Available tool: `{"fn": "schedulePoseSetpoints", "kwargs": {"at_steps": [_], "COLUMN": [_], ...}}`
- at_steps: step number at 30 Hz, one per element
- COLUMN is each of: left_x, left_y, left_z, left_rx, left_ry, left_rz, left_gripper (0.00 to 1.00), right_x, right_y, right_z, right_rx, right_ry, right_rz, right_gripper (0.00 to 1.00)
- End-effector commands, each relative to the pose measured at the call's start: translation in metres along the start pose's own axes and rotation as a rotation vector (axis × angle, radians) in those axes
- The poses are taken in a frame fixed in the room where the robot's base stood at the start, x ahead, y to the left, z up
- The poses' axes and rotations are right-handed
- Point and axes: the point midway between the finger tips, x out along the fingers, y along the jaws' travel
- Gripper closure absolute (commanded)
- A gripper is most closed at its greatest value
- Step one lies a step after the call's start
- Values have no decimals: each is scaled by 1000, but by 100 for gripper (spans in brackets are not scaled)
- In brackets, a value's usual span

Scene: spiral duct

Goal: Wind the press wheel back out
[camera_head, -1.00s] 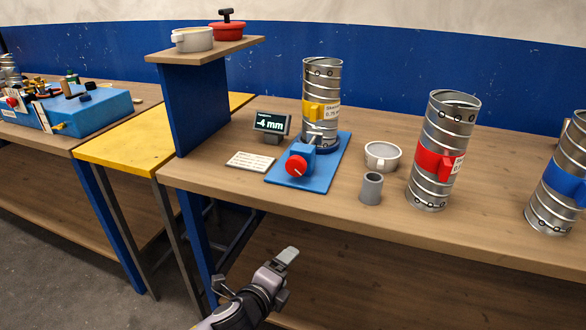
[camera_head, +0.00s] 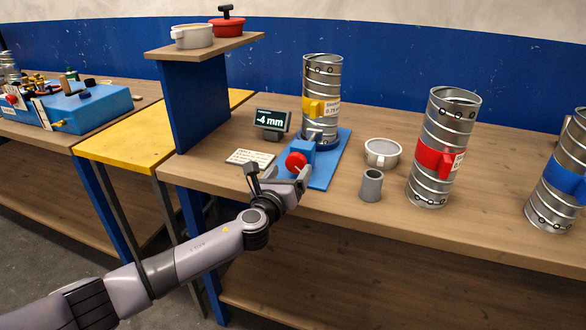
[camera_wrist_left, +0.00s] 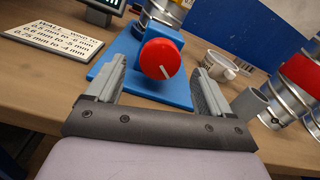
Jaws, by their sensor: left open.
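The red press wheel (camera_head: 296,160) with a white mark sits on the front of a blue press block on a blue base plate (camera_head: 326,174). It also shows in the left wrist view (camera_wrist_left: 159,59), ahead of and between my fingers. My left gripper (camera_head: 279,176) is open and empty, just in front of the wheel; no contact shows. In the wrist view its fingers (camera_wrist_left: 159,85) stand either side of the wheel's lower part. A spiral duct with a yellow band (camera_head: 313,106) stands upright in the press. The display (camera_head: 272,122) reads -4 mm. My right gripper is not in view.
A card (camera_head: 250,158) lists wall thicknesses and wind-to values. A grey cup (camera_head: 371,186), a light pot (camera_head: 382,152) and ducts with red (camera_head: 433,160) and blue (camera_head: 566,178) bands stand to the right. A raised shelf (camera_head: 205,47) stands at the left.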

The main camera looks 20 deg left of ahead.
Motion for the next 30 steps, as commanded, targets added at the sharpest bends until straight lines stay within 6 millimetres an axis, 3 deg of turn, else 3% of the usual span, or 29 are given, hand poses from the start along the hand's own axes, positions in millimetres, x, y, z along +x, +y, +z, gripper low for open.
{"fn": "schedulePoseSetpoints", "kwargs": {"at_steps": [9, 21, 27, 30], "left_x": [27, 31, 31, 31], "left_y": [0, 0, 0, 0], "left_z": [0, 0, 0, 0], "left_rx": [-2, -3, -3, -3], "left_ry": [0, 1, 1, 1], "left_rz": [0, -1, -1, -1], "left_gripper": [19, 19, 75, 75], "right_x": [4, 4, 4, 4], "right_y": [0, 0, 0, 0], "right_z": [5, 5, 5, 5], "right_rx": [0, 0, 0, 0], "right_ry": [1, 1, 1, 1], "right_rz": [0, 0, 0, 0], "right_gripper": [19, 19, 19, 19]}}
